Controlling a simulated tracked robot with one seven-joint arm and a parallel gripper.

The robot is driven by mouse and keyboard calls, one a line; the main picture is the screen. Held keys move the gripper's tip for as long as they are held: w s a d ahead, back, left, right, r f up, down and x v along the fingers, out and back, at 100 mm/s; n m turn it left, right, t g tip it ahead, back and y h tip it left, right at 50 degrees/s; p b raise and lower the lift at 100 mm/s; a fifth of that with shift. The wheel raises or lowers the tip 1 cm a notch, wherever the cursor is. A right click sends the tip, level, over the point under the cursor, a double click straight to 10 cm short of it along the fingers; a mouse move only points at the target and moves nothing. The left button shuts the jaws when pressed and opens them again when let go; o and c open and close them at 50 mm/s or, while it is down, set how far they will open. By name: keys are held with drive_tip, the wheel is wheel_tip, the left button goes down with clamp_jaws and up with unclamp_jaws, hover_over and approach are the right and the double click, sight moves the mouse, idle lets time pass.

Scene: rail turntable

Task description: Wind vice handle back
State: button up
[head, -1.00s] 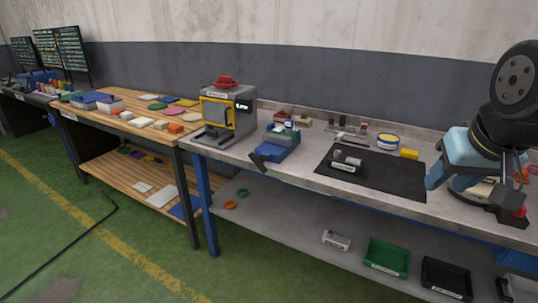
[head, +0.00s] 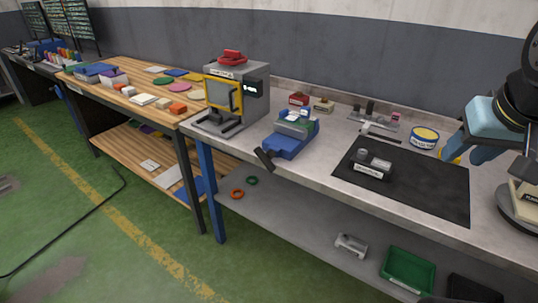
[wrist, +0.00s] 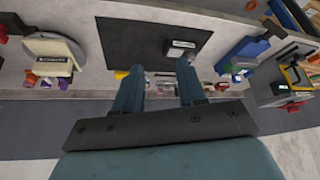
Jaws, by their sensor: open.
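A blue vice (head: 290,135) sits on the grey bench, right of the grey machine, in the head view. Its dark handle (head: 264,159) sticks out past the bench's front edge. In the wrist view the vice (wrist: 240,56) is at right of centre, with the handle (wrist: 275,28) at its upper right. My gripper (wrist: 160,68) is open, its two blue fingers apart with nothing between them. It is well away from the vice, beyond the black mat. In the head view my arm is at the right edge.
A grey machine with a yellow-framed door (head: 223,97) stands left of the vice. A black mat (head: 430,190) with a small grey fixture (head: 372,165) lies right of it. A yellow-and-blue tin (head: 424,138) stands behind the mat. The floor before the bench is clear.

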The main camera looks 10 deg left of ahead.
drive_tip(key=shift+a, duration=0.1)
drive_tip(key=w+a+f+g+h, duration=0.4)
drive_tip(key=w+a+f+h, duration=0.2)
drive_tip(key=w, duration=0.4)
drive_tip(key=n+t, duration=0.5)
drive_tip(key=t, duration=1)
approach(263, 162)
drive_tip(key=shift+h, duration=0.4)
drive_tip(key=x, duration=1)
drive_tip(key=shift+w+a+f, duration=0.15)
drive_tip(key=shift+a, duration=0.15)
clamp_jaws()
